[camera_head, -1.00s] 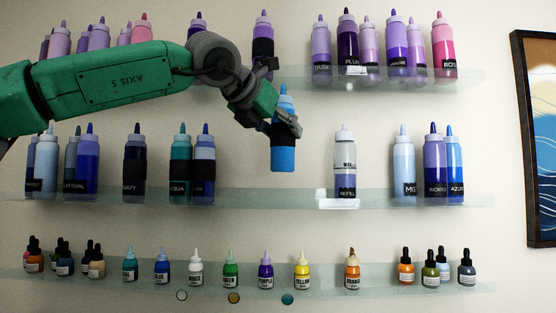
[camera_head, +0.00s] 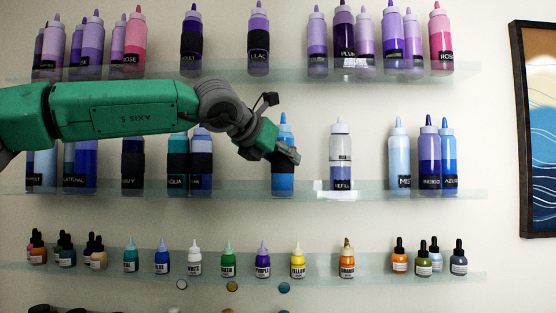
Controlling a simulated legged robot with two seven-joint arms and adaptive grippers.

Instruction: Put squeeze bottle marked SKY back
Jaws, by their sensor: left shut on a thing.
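The blue squeeze bottle (camera_head: 283,185) with a dark band and a blue pointed cap is upright at the middle shelf (camera_head: 250,190). Its base looks level with the shelf surface; I cannot tell whether it bears on it. Its label is hidden, so SKY cannot be read. My left gripper (camera_head: 284,153) is shut on the bottle around its upper body, coming in from the left. My right gripper is not in view.
A REFILL bottle (camera_head: 341,165) stands to the right, with a gap between. A dark-banded blue bottle (camera_head: 201,170) stands to the left. Purple bottles line the upper shelf (camera_head: 100,70); small paint bottles, such as a yellow one (camera_head: 298,262), line the lower shelf.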

